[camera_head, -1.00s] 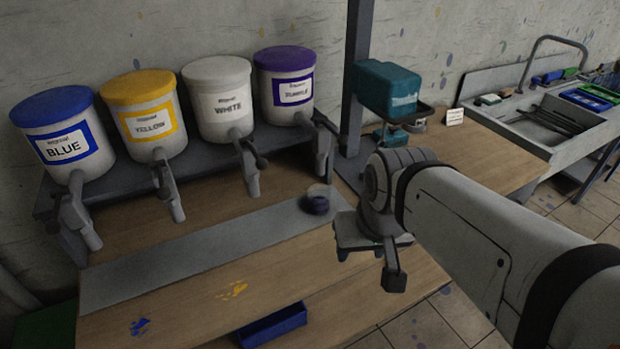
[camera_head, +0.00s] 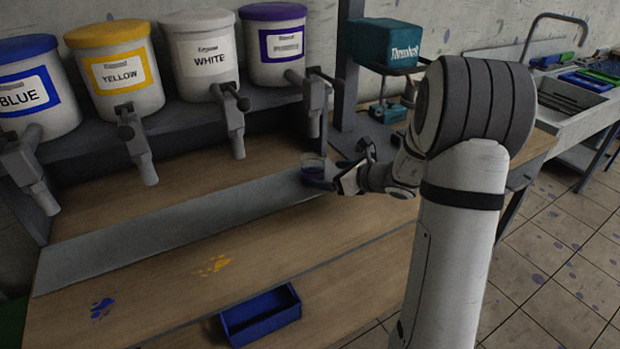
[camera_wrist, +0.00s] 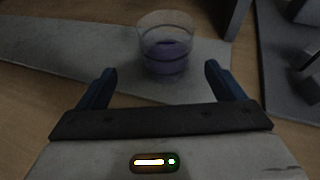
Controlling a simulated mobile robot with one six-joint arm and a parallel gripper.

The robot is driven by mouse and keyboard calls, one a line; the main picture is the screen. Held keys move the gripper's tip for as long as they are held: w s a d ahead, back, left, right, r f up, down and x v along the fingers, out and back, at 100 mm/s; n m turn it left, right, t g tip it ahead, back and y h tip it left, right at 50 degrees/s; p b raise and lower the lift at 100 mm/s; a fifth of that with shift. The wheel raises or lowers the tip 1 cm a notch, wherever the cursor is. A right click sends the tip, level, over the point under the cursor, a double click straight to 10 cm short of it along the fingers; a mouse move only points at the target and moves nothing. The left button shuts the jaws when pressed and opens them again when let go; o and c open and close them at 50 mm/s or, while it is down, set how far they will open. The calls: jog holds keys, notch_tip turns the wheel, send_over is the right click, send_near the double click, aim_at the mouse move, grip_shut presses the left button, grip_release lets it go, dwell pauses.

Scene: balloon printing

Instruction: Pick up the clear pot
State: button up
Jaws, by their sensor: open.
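The clear pot (camera_head: 313,168) stands upright on the grey strip below the purple dispenser, with dark purple content in its lower part. In the wrist view the clear pot (camera_wrist: 165,45) is see-through at the rim and lies ahead of the fingers, centred between them. My gripper (camera_head: 345,178) is just to the right of the pot in the head view. In the wrist view my gripper (camera_wrist: 160,80) is open, its two blue fingers apart, with nothing between them. The pot's right side is partly hidden by the gripper in the head view.
Blue (camera_head: 38,90), yellow (camera_head: 115,72), white (camera_head: 202,55) and purple (camera_head: 275,45) paint tubs stand on a raised shelf with dispensers. A teal machine (camera_head: 385,45) stands behind my arm. A blue tray (camera_head: 262,315) sits at the front. The grey strip (camera_head: 180,232) left of the pot is clear.

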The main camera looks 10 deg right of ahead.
aim_at(321, 172)
jog(key=shift+w+d+f, duration=0.1)
jog(key=shift+w+f, duration=0.25)
jog(key=shift+w, duration=0.05)
jog(key=x, duration=0.7)
jog(key=shift+w+p, duration=0.15)
jog(key=shift+p, duration=0.15)
jog(key=c, duration=1.2)
jog(key=shift+r, duration=0.15)
